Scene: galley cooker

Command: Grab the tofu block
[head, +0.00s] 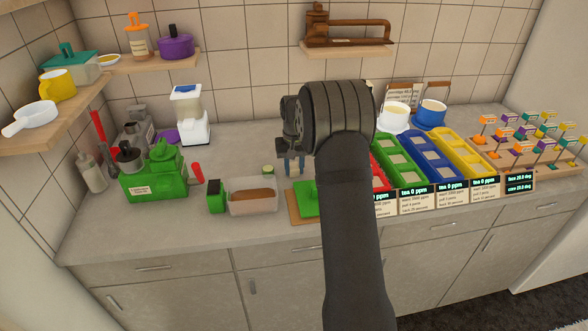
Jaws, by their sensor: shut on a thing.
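I cannot make out a tofu block for certain anywhere. My dark arm rises from the bottom and hides part of the counter to the right of the gripper. A green piece (307,200) on a brown board (294,213) lies just below the gripper in the picture. A small green-and-pale round thing (268,170) is to the gripper's left.
A clear tub (253,207) with brown contents and a green container (216,196) stand left of the board. A green machine (155,180) is further left. Red, blue (430,160) and yellow trays with signs fill the right. Clear counter lies behind the tub.

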